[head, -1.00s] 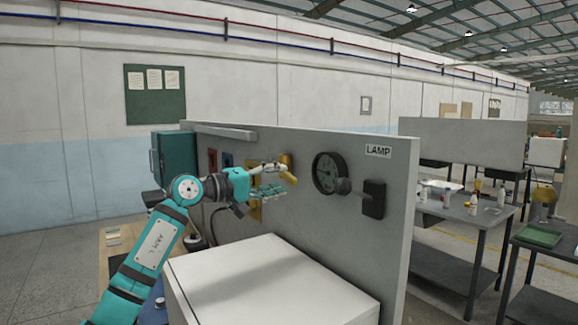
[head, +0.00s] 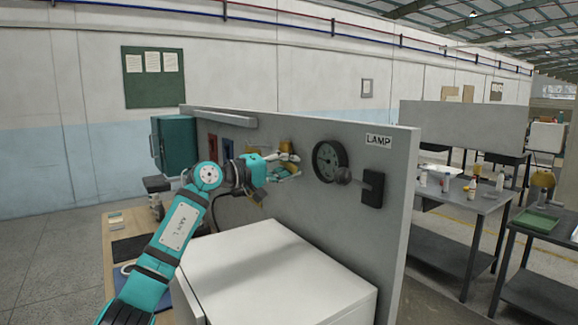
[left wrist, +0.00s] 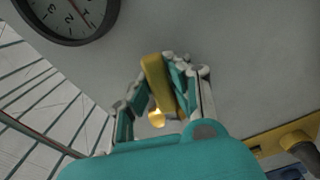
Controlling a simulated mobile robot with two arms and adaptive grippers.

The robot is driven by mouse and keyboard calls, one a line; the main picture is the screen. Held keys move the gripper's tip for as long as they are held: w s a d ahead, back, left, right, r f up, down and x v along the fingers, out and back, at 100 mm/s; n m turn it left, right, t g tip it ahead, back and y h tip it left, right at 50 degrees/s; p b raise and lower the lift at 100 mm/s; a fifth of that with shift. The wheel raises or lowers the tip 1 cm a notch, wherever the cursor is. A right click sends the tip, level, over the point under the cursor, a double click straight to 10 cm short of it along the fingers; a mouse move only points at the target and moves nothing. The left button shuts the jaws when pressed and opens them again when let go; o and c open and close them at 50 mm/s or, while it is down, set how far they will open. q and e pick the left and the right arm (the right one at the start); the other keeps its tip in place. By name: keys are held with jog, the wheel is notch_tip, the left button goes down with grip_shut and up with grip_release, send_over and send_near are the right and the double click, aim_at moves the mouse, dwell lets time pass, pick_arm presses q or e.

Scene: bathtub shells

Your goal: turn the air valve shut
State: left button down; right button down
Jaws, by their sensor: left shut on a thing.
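The air valve shows as a yellow handle (head: 287,146) on the grey upright panel, left of the round gauge; my fingers hide much of it. In the left wrist view the yellow lever (left wrist: 157,80) stands slightly tilted between the fingers. My left gripper (head: 293,165) is shut on this lever, with a finger on each side (left wrist: 163,90). A small bright yellow part shows below the lever in that view. My right gripper is in neither view.
A round black gauge (head: 329,161) and a black switch box (head: 372,188) beneath a LAMP label are right of the valve. A white box top (head: 285,270) lies below. A teal cabinet (head: 175,146) is at left. A yellow plate (left wrist: 285,135) shows in the wrist view.

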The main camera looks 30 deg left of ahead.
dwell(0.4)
pick_arm(q)
jog(key=shift+r+n, duration=0.3)
jog(key=shift+n, duration=0.3)
jog(key=shift+d+r+n, duration=0.1)
jog(key=shift+r+n, duration=0.45)
jog(key=shift+n, duration=0.65)
jog(key=c, duration=1.2)
grip_release()
jog(key=shift+s, duration=0.1)
jog(key=v, duration=1.1)
jog(key=shift+s+a, duration=0.2)
jog(key=shift+s, duration=0.15)
